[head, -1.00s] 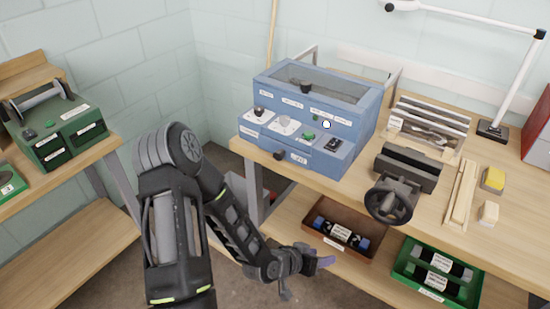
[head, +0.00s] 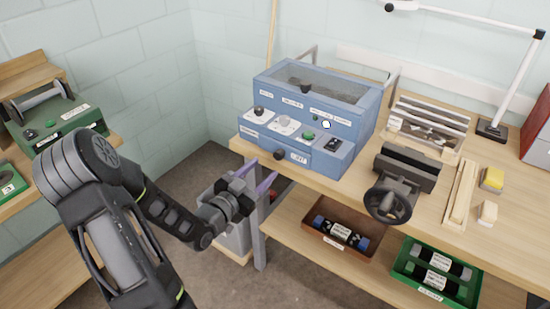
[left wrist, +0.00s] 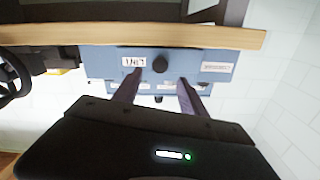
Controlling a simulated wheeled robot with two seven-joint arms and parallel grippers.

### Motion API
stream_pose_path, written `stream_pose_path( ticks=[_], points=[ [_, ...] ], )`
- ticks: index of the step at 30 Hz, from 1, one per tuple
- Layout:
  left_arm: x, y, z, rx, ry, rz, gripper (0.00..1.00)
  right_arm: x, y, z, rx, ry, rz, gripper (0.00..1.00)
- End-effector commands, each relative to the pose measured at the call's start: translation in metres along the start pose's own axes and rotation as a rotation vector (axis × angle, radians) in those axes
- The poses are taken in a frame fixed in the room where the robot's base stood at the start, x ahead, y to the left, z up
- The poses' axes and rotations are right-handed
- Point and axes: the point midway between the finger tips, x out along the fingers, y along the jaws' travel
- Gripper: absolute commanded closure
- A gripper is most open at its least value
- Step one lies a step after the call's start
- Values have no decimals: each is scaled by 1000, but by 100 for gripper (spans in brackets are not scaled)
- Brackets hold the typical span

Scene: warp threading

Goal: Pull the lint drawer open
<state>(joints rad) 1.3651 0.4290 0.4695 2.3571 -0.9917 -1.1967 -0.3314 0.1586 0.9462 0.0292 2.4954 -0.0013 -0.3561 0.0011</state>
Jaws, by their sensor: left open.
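The blue machine (head: 345,112) stands on the wooden bench. Its lint drawer (head: 318,164) is the low front panel, with a black round knob (head: 279,154) and a white label; it looks closed. The left wrist view, which is upside down, shows the drawer front (left wrist: 110,63), the knob (left wrist: 160,64) and the label reading LINT. My left gripper (head: 266,168) is open and empty, in front of and below the knob, apart from it. In the left wrist view its two fingers (left wrist: 159,80) point at the drawer, with the knob in line between them. My right gripper is not in view.
The bench edge (head: 250,152) lies just under the drawer front. A black vise with a handwheel (head: 388,203) stands right of the machine. A brown bin (head: 375,255) and a green bin (head: 470,297) sit on the shelf below. A grey bench leg (head: 257,235) is near my gripper.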

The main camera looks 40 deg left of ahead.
Motion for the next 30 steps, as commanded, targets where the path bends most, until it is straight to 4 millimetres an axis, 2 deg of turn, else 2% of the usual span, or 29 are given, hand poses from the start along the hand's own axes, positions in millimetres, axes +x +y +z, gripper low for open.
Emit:
stream_pose_path(
  ticks=[9,13,24,30],
  points=[
    [47,1,-1,-4,1,1,50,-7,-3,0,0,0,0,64],
    [62,1,0,-3,0,0,50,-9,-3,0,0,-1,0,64],
    [69,1,0,-2,-2,0,50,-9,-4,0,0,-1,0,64],
    [69,1,0,-2,-2,0,67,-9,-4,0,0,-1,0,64]
  ],
)
